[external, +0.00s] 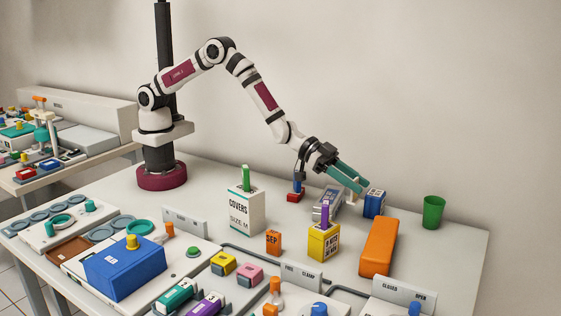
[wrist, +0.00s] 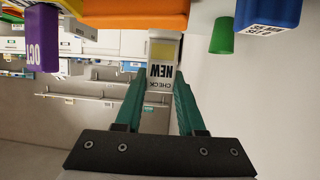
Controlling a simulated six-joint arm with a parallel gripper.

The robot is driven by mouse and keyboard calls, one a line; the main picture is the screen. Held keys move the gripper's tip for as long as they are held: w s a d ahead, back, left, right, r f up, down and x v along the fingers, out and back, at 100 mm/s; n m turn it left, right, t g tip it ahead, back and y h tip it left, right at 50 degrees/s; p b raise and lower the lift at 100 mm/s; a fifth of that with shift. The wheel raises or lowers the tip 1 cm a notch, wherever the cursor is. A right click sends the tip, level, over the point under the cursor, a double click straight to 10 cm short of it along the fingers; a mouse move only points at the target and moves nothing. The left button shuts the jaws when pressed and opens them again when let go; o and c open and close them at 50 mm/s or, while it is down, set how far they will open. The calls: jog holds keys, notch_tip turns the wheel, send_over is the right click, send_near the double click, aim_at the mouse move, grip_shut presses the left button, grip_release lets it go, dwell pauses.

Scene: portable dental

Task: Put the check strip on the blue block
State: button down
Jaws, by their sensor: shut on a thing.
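My gripper (external: 350,180) has teal fingers and is tilted down to the right above the back right of the table. In the wrist view its fingers (wrist: 160,85) are shut on the check strip (wrist: 161,72), a white piece with a yellow patch and the words NEW and CHECK. In the external view only a pale bit of the strip (external: 355,186) shows by the fingers. A small blue block (external: 374,204) with white lettering stands close to the fingertips; it also shows at the wrist view's upper right (wrist: 268,14). A larger blue box (external: 125,268) sits at the front left.
An orange block (external: 379,248) lies in front of the small blue block, and a green cup (external: 433,212) stands to its right. A yellow box (external: 323,242) with a purple piece and a white covers box (external: 245,212) stand left. Bare table lies around the cup.

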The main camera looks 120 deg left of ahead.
notch_tip(320, 180, up, 9)
jog(key=s+a+n+g+y, duration=0.1)
jog(key=n+y, duration=0.4)
jog(key=y, duration=0.1)
jog(key=w+a+f, duration=0.1)
jog(key=a+f, duration=0.1)
jog(key=a, duration=0.1)
jog(key=w+a+f, duration=0.1)
jog(key=a+f, duration=0.1)
jog(key=a, duration=0.2)
jog(key=w+a+f, duration=0.1)
jog(key=a+f, duration=0.1)
jog(key=a, duration=0.1)
jog(key=shift+a+f, duration=0.35)
jog(key=shift+a, duration=0.05)
send_over(376, 192)
notch_tip(376, 192, down, 4)
jog(key=shift+d+f, duration=0.1)
jog(key=shift+d, duration=0.05)
jog(key=shift+f, duration=0.1)
jog(key=c, duration=0.5)
grip_release()
